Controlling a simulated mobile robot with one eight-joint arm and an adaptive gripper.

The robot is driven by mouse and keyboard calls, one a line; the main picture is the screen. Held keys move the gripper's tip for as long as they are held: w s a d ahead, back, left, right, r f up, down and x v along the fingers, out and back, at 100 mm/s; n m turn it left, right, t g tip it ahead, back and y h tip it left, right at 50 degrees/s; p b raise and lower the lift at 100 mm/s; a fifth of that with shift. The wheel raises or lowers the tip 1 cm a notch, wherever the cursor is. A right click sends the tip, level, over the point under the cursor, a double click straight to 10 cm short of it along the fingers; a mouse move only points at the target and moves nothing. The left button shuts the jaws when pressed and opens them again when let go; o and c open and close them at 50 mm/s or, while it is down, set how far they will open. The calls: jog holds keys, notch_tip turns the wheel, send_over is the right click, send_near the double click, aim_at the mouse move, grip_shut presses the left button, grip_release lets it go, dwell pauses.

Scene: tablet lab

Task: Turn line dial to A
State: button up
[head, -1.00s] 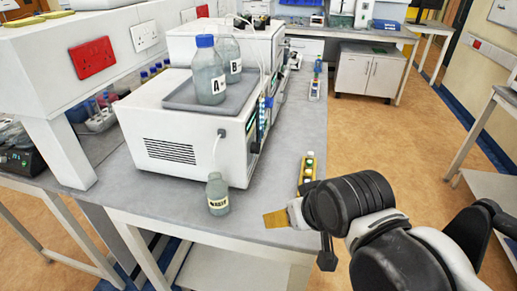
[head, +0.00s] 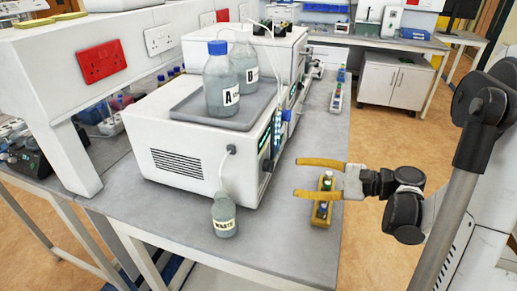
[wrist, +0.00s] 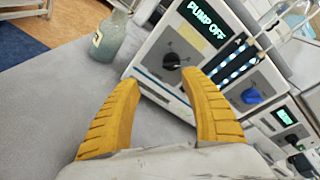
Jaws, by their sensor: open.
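My gripper (head: 298,177) is open and empty, its yellow fingers pointing left at the front of the near white machine (head: 180,150). In the wrist view, a black dial (wrist: 172,61) on the panel shows just beyond and between the fingertips (wrist: 161,78), apart from them. A blue knob (wrist: 251,96) sits farther right on the panel, and another dark dial (wrist: 291,139) is on the neighbouring unit. I cannot read which one is the line dial, nor its setting. The display (wrist: 203,19) reads "PUMP OFF". In the head view the dials are hidden.
Bottle A (head: 221,82) and bottle B (head: 245,65) stand in a grey tray (head: 187,113) on the machine. A waste bottle (head: 224,217) stands by its near corner. A small yellow rack with vials (head: 322,211) is below my gripper. The bench front (head: 290,250) is clear.

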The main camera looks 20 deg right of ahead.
aim_at(273, 166)
jog(key=shift+m+t+y, duration=0.3)
jog(key=shift+t+y, duration=0.1)
jog(key=shift+y, duration=0.5)
jog(key=b+x, duration=0.1)
jog(key=x, duration=0.1)
jog(key=b+x, duration=0.1)
jog(key=x, duration=0.2)
jog(key=w+b+x, duration=0.1)
jog(key=x, duration=0.2)
jog(key=shift+d+r, duration=0.15)
jog(key=shift+d, duration=0.25)
grip_shut()
